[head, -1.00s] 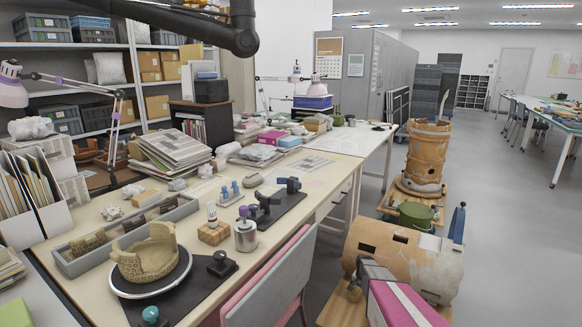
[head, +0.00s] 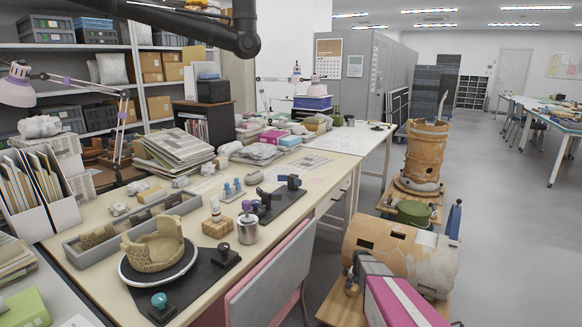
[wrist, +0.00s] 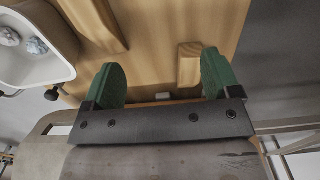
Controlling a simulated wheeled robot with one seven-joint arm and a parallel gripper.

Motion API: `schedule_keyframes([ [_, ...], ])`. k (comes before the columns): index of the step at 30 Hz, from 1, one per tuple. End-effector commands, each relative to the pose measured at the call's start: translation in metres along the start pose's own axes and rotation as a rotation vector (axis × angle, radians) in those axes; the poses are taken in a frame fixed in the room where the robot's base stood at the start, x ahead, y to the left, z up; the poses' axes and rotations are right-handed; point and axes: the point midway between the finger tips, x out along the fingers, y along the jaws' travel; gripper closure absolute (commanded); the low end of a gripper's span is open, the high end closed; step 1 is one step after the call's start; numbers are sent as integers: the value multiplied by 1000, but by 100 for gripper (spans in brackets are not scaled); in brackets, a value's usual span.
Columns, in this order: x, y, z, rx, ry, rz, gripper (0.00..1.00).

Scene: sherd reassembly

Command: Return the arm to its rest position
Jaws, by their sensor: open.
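My gripper (wrist: 162,76) shows in the wrist view with its two green fingers wide apart. Nothing is held between them. A light wooden block (wrist: 189,64) shows beyond the fingers, near the right one, against a wood-grained surface (wrist: 150,50). In the head view a dark link of my arm crosses the top left, and the gripper is out of that picture. The partly built tan vessel (head: 153,248) stands on a round turntable (head: 170,277) on the bench, clear of the arm parts in view.
The bench (head: 300,180) holds a long grey tray (head: 78,258), a metal canister (head: 248,230) and stacked papers (head: 170,150). Large vessels (head: 400,250) sit on the right. The floor (head: 500,220) beyond is open.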

Motion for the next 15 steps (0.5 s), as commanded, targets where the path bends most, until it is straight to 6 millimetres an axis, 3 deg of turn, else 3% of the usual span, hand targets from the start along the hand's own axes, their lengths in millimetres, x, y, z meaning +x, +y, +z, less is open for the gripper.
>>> schedule_keyframes([
  [8, -88, -5, 82, -146, 3, -1, 17],
  [15, -191, 1, 194, -354, 7, -2, 17],
])
